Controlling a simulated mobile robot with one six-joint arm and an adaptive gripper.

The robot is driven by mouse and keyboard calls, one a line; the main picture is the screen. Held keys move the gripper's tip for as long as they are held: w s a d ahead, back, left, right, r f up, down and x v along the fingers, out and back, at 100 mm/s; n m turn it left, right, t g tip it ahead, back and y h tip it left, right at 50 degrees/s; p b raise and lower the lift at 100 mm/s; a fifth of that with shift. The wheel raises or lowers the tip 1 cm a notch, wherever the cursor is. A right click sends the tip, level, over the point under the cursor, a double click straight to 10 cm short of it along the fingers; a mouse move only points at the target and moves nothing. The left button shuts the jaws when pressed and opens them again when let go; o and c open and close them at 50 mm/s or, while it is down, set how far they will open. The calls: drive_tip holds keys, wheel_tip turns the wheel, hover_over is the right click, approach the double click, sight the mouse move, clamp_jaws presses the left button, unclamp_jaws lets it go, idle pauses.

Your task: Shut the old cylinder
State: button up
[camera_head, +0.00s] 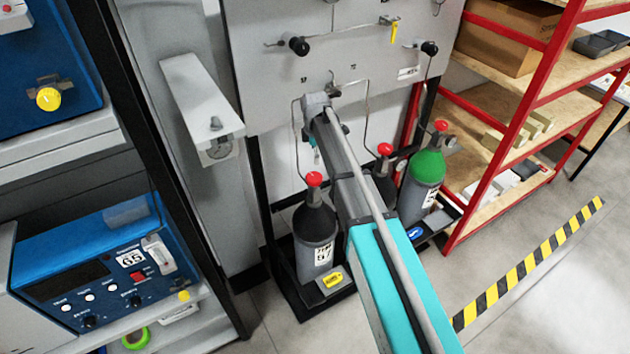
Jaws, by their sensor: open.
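Three gas cylinders with red valve knobs stand upright in a low black rack (318,296) below a grey panel. The left one (315,238) is dark grey with a white label; its red knob (314,179) is in clear view. The middle dark cylinder (384,186) is mostly hidden behind my arm, but its red knob (385,149) shows. The right cylinder (424,178) has a green shoulder and a red knob (441,125). I cannot tell which is the old one. My arm reaches up across the middle; its gripper is not visible.
A red shelf rack (540,95) stands right, blue instruments (100,265) left. Floor at lower right is free, with a yellow-black strip (530,262).

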sight(315, 177)
drive_tip(key=shift+f+b, duration=5.05)
drive_tip(key=shift+f, duration=0.25)
drive_tip(key=c, duration=0.9)
